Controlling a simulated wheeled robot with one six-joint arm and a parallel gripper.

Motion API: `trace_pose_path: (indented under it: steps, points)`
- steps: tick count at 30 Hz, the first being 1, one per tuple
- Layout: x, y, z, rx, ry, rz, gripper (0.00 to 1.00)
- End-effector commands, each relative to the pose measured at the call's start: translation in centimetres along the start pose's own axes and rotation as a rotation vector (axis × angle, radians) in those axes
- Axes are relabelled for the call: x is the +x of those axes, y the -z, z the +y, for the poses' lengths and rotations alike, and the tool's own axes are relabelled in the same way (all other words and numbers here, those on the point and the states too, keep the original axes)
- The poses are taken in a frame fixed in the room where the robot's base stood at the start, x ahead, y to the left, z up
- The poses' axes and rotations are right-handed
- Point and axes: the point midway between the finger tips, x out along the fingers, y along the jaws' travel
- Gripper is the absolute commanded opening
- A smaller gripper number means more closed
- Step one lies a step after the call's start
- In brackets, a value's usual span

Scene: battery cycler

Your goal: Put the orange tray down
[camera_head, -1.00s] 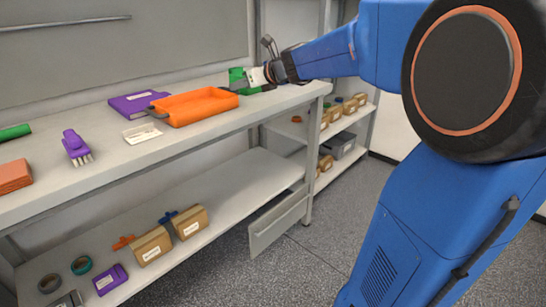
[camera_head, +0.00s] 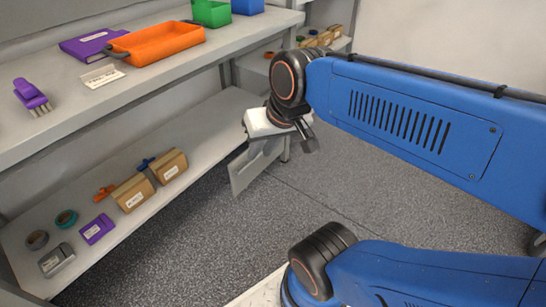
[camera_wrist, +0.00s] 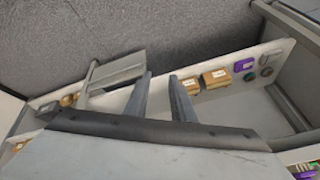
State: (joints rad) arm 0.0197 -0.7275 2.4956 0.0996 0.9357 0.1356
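The orange tray (camera_head: 165,48) sits upright on the top shelf (camera_head: 120,90), with a dark handle showing at its near left end. It lies flat and nothing holds it. My gripper (camera_head: 258,124) is away from the tray, lower and to the right, in front of the shelf's end; its fingers are hard to make out in the head view. In the wrist view, the two grey fingers of my gripper (camera_wrist: 161,78) stand apart with nothing between them. The tray is not seen in the wrist view.
On the top shelf, a purple book (camera_head: 88,45) and a white label card (camera_head: 102,76) lie beside the tray. A green bin (camera_head: 211,12) and a blue bin (camera_head: 247,6) stand to its right. Cardboard boxes (camera_head: 133,192) sit on the lower shelf. The grey floor is open.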

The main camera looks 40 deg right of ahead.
Motion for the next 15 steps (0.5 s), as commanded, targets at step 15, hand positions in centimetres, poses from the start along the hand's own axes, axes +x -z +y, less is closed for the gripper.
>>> trace_pose_path:
  steps: [15]
  points:
    - [0.0,-0.4,0.6,-0.028,-0.018,-0.007,0.09]
